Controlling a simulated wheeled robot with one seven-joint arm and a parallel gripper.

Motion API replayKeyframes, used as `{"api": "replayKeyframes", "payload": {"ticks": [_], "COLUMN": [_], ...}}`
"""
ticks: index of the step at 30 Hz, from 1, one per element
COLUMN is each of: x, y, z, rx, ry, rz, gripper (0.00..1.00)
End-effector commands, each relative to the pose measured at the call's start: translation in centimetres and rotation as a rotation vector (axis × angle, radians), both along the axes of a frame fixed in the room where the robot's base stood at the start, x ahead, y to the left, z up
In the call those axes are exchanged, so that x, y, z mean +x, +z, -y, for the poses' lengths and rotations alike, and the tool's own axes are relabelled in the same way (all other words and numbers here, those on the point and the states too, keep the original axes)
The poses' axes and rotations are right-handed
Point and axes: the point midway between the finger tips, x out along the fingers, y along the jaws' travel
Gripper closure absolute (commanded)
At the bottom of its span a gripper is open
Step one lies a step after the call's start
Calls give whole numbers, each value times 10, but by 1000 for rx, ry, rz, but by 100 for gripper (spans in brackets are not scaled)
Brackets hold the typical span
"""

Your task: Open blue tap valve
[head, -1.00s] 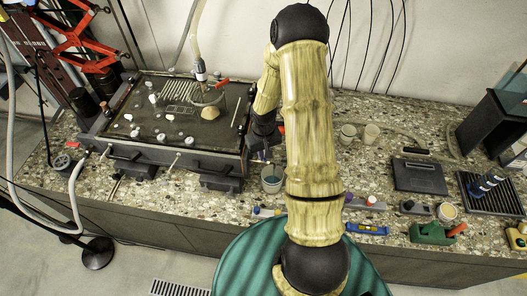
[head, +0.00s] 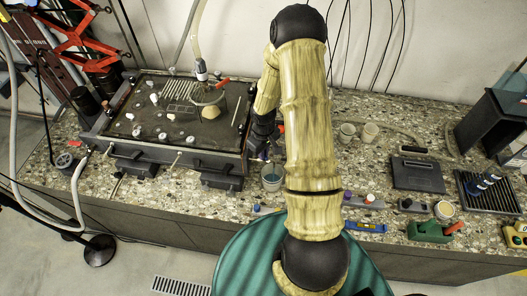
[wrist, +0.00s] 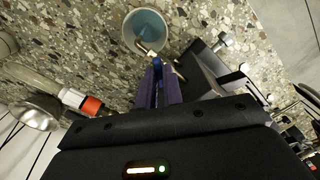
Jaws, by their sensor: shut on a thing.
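The blue tap valve (wrist: 157,65) shows in the wrist view between the tips of my gripper's purple fingers. My gripper (wrist: 161,84) is shut on it. A metal spout (wrist: 146,49) extends from the valve over the rim of a light cup (wrist: 148,27) with a blue-grey inside. In the head view my gripper (head: 264,150) points down at the right side of the dark seepage tank (head: 215,152), just above the cup (head: 271,177). The valve is too small to make out there, and my arm hides part of the area.
A red-tipped fitting (wrist: 91,105) lies to the left of my fingers in the wrist view. The speckled counter holds two beige cups (head: 369,132), a dark flat case (head: 418,175) and a blue level (head: 366,227) to the right of my arm. A green drum (head: 235,265) stands in front.

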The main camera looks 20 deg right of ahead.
Motion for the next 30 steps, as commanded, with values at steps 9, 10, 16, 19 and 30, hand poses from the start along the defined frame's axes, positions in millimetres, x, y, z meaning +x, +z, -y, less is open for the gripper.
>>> {"api": "replayKeyframes", "payload": {"ticks": [9, 10, 16, 19, 30], "x": [0, 0, 0, 0, 0], "y": [1, 1, 0, 1, 0], "z": [-1, -1, 0, -1, -1], "rx": [1, 1, 1, 1, 1], "ry": [283, 290, 291, 320, 594], "rz": [1, 1, 2, 2, 2], "gripper": [100, 100, 100, 100, 100]}}
